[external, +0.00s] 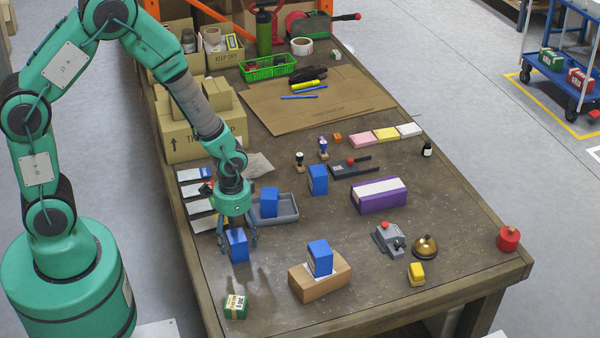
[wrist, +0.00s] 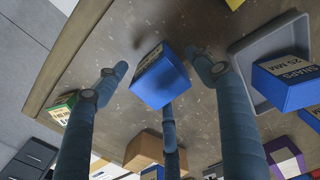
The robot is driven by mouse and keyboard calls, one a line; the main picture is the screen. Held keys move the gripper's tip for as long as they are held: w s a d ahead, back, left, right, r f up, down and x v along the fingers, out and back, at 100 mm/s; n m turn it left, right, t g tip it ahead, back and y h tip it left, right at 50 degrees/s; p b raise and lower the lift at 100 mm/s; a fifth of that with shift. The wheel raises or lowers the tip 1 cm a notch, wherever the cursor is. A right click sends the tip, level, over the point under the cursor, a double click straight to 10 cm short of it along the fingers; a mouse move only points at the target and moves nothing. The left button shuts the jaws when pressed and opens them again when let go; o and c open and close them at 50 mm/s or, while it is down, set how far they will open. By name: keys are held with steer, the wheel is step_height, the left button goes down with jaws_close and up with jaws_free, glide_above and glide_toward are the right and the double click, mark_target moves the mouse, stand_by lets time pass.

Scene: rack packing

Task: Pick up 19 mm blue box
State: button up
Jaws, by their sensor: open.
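Several blue boxes are in view. One blue box (external: 237,246) is between the fingers of my gripper (external: 237,236), at the table's left side. In the wrist view this box (wrist: 160,82) sits among the three spread fingers (wrist: 160,76), with gaps visible at its sides; its pale label is too small to read. My gripper is open around it. Another blue box (external: 269,201) stands in the grey tray (external: 285,216); in the wrist view its label reads 25 MM (wrist: 286,82). A third (external: 318,180) stands mid-table, and one more (external: 320,256) stands on a cardboard box (external: 318,284).
A small green box (external: 236,307) lies near the front left edge. The grey tray is close behind my gripper. A purple box (external: 379,195), a grey switch device (external: 389,238) and a brass bell (external: 425,246) stand to the right. Bare tabletop lies between my gripper and the cardboard box.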

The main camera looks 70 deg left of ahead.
steer(key=c, duration=1.4)
steer(key=shift+o, duration=0.2)
steer(key=shift+r, duration=0.15)
steer(key=shift+r, duration=0.55)
step_height(320, 180, up, 2)
steer(key=shift+r+p, duration=0.1)
steer(key=shift+p, duration=0.45)
steer(key=s, duration=0.5)
steer(key=s+d+r+p, duration=0.1)
steer(key=s, duration=0.4)
steer(key=s+p, duration=0.1)
steer(key=s, duration=0.5)
steer(key=shift+d+r, duration=0.2)
